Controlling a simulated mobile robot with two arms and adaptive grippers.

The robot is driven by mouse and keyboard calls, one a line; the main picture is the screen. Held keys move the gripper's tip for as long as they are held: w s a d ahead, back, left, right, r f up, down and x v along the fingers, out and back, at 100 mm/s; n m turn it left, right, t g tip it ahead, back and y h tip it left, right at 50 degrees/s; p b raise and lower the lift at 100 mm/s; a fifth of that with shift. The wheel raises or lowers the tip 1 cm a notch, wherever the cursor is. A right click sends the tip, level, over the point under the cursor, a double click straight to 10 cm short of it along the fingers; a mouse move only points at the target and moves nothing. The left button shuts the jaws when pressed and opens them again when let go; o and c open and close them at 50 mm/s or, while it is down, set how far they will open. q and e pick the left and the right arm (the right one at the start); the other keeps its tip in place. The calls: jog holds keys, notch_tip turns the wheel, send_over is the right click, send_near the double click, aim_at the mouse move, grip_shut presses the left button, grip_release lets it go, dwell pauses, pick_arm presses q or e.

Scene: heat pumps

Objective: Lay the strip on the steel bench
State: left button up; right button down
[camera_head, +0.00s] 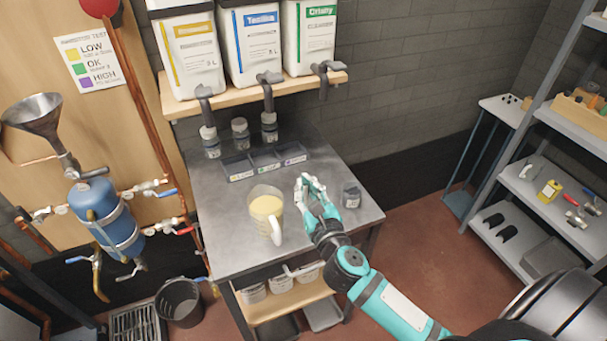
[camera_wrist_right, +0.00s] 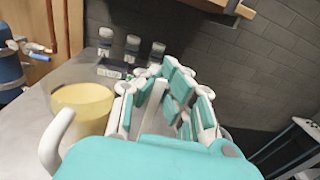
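The steel bench (camera_head: 230,245) stands in the middle of the head view, its grey top partly bare. My right gripper (camera_head: 309,183) is above the bench, right of a jug. In the right wrist view its fingers (camera_wrist_right: 172,75) converge at the tips. A thin pale piece between them looks like the strip (camera_wrist_right: 154,106), partly hidden by the fingers. The strip cannot be made out clearly in the head view. My left gripper is not in view.
The jug of yellow liquid (camera_head: 267,207) stands on the bench. A small dark jar (camera_head: 351,195) is near the right edge. A labelled compartment tray (camera_head: 240,175) and several small jars sit at the back, below dispenser taps. Bare top lies left of the jug.

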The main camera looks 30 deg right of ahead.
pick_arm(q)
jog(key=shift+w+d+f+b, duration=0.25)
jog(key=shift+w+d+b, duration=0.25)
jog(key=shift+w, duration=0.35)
pick_arm(e)
jog(key=w+d+f, duration=0.4)
jog(key=w+d, duration=0.1)
jog(key=w, duration=0.4)
jog(key=shift+w+f, duration=0.2)
jog(key=shift+f, duration=0.1)
jog(key=shift+f, duration=0.1)
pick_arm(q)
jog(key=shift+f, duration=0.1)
pick_arm(e)
jog(key=c, duration=2.1)
grip_release()
jog(key=o, duration=0.6)
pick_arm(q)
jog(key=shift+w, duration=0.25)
